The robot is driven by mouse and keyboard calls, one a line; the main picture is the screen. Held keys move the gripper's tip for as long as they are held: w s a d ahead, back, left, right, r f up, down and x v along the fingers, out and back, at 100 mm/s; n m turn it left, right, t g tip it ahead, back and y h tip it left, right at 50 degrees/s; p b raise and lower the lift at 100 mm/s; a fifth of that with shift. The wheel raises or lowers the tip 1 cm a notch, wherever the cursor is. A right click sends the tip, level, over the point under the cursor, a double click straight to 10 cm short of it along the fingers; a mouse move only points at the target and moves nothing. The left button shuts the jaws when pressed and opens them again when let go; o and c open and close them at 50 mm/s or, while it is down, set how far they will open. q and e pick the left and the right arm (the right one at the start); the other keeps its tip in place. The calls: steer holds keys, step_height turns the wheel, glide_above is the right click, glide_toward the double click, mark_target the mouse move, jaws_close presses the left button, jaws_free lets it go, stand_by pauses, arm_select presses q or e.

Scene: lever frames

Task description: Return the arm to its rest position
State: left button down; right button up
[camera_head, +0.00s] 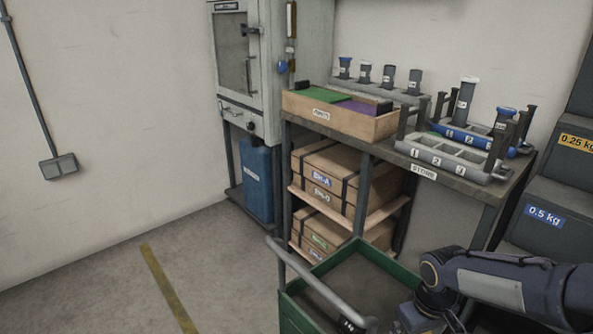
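My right arm (515,285) is dark blue with a grey panel. It reaches in from the right edge at the bottom right and bends down at its wrist. The wrist end is over the right part of a green cart (291,312), in front of the shelf table. The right gripper's fingers cannot be made out at the bottom of the picture, so whether it is open or holds anything does not show. My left arm and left gripper are out of view.
The cart has a grey handle (305,282). Behind it stands a table (448,184) with a wooden box (335,118) and grey and blue racks. Cardboard boxes sit on its lower shelves. A cabinet (243,60) is left of it. Dark weight bins (548,205) stand right. Left floor is clear.

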steer(key=s+a+r+m+t+y, duration=0.25)
steer(key=s+r, duration=0.25)
steer(key=s, duration=0.3)
steer(key=s+a+r+m+t+y, duration=0.1)
steer(key=s+a+r+m+t, duration=0.15)
steer(key=s+r, duration=0.4)
step_height(320, 180, up, 29)
steer(key=s+p, duration=0.1)
steer(key=p, duration=2.9)
steer(key=shift+s+d+p, duration=0.35)
steer(key=shift+d+p, duration=0.05)
steer(key=shift+f, duration=0.1)
